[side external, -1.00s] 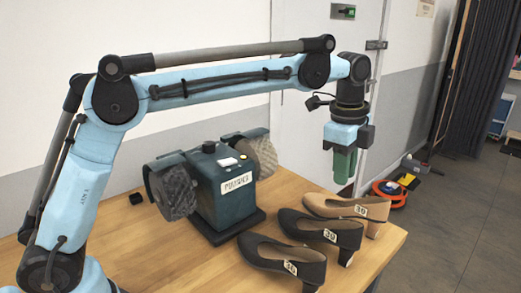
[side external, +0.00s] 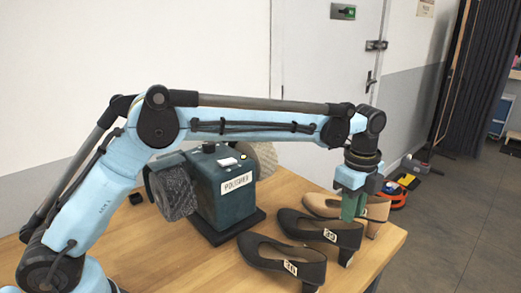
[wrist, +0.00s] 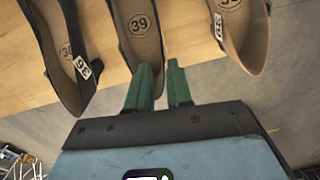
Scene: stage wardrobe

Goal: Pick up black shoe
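Two black heeled shoes with white number tags stand on the wooden table: a near one (side external: 270,259) and a middle one (side external: 315,231). In the wrist view the near one (wrist: 57,40) is at left and the middle one (wrist: 140,38), with 39 on its insole, is at centre. My gripper (side external: 353,207) is low at the heel end of the middle shoe, its green fingers pointing down. In the wrist view the gripper (wrist: 160,70) has its fingers apart: the left overlaps the shoe's back end, the right is beside it. Contact cannot be told.
A beige heeled shoe (side external: 325,205) stands just behind the middle black shoe, also at right in the wrist view (wrist: 243,45). A dark green polisher (side external: 224,190) with grey brushes stands to the left. The table's right edge is close beyond the heels.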

